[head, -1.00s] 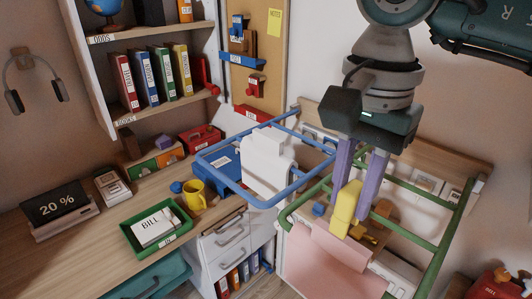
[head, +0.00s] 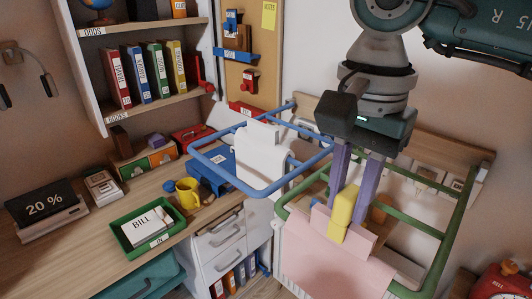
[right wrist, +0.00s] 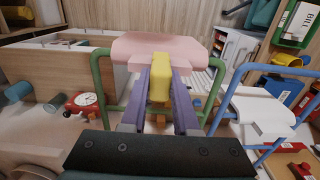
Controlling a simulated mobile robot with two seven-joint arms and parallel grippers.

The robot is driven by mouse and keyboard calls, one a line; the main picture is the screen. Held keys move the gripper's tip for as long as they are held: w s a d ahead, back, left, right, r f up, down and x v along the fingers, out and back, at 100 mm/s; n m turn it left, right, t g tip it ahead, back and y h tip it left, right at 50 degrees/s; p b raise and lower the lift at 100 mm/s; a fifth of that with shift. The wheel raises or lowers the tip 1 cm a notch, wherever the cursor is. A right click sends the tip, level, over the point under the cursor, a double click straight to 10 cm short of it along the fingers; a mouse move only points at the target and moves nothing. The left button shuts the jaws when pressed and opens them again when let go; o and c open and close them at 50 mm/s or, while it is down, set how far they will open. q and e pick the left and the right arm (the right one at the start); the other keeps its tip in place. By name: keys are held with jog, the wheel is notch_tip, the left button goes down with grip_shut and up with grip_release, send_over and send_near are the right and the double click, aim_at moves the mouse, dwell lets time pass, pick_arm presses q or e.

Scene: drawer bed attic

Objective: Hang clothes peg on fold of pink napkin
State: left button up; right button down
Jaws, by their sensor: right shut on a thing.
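The pink napkin (head: 330,268) hangs folded over a bar of the green rack (head: 448,236). My right gripper (head: 350,205) is shut on the yellow clothes peg (head: 344,207), just above the napkin's top fold. The peg points down, and its lower end overlaps the fold in the head view. In the right wrist view, the peg (right wrist: 160,78) lies between the purple fingers (right wrist: 160,95) and overlaps the near edge of the napkin (right wrist: 140,47). I cannot tell whether the peg's jaws straddle the fold. My left gripper is in neither view.
A blue rack (head: 207,172) with a white cloth (head: 262,165) stands left of the green rack. A desk (head: 85,255) holds a green tray (head: 120,243) and a yellow mug (head: 188,192). A red alarm clock (head: 495,285) is at the lower right.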

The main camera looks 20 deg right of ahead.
jog(key=c, duration=0.6)
grip_release()
